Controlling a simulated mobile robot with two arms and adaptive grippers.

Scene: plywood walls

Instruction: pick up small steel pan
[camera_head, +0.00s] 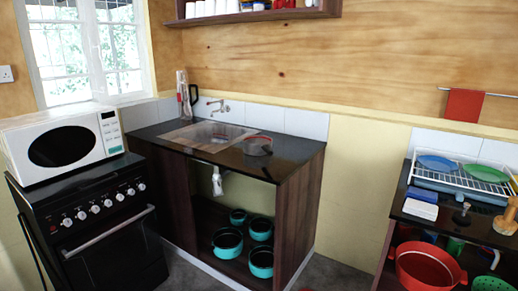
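A small round grey pan (257,145), which looks like steel, sits on the dark worktop just right of the sink. Its handle cannot be made out clearly. Neither of my grippers shows in the head view.
The sink (208,135) is set in the worktop (285,150), whose right end is clear. Several teal pots (227,243) stand on the open shelf below. A black stove (90,225) carries a white microwave (62,145). A dish rack (465,180) and red pot (427,268) are at right.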

